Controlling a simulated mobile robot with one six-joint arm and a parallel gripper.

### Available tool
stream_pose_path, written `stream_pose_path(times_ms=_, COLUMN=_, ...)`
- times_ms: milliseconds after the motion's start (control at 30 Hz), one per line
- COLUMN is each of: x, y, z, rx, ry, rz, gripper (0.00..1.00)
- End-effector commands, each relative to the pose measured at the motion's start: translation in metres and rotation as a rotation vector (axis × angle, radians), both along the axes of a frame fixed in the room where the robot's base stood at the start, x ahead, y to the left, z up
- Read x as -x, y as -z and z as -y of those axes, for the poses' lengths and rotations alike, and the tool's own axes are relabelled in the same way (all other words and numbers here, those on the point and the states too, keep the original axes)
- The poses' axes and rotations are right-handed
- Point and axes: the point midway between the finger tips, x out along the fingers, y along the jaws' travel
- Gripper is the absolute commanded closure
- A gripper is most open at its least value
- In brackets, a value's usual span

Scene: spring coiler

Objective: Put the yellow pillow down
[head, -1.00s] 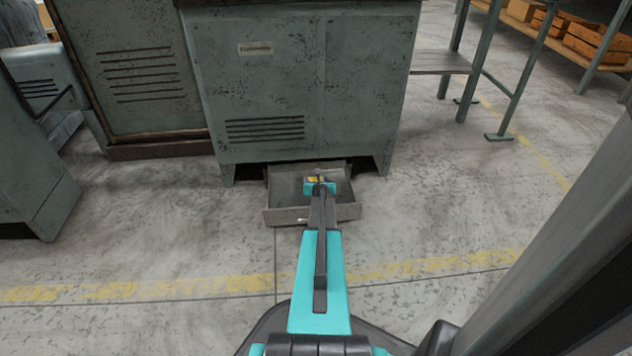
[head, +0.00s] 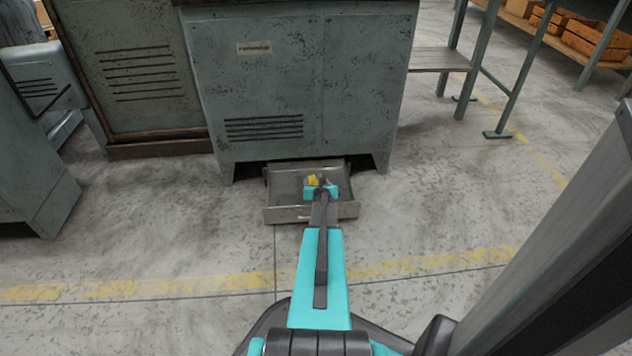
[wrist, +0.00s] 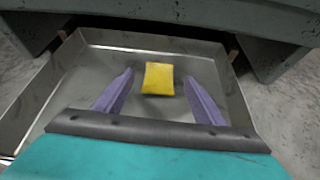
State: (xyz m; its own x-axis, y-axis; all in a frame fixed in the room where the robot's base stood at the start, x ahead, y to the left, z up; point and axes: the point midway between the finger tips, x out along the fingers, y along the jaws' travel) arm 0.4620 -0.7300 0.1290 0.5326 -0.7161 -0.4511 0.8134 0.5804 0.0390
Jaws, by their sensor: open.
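The yellow pillow (wrist: 158,78) is a small yellow block-like shape in the wrist view, between and just beyond my fingertips. It also shows in the head view (head: 313,180) at the end of my arm. My gripper (wrist: 160,82) is open, its two purple fingers spread apart on either side of the pillow without visible contact. In the head view my gripper (head: 317,184) is over the metal tray (head: 285,214), which sticks out from under the grey-green machine. The pillow is over or in this tray; whether it rests on the tray floor I cannot tell exactly.
The grey-green machine cabinet (head: 300,85) stands right behind the tray, its lower edge close above the tray's back. The tray has raised walls on its sides and front. Open concrete floor (head: 150,235) lies around, and a metal table (head: 440,62) stands at the right.

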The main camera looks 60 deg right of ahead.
Motion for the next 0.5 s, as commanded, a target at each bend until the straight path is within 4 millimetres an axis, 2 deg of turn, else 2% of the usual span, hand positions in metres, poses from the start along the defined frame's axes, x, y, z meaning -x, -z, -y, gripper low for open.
stream_pose_path(times_ms=200, x=0.012, y=-0.011, z=-0.017, rx=0.001, ry=0.000, rz=-0.001, gripper=0.36)
stream_pose_path(times_ms=500, x=0.022, y=-0.019, z=-0.031, rx=0.000, ry=-0.001, rz=0.000, gripper=0.36)
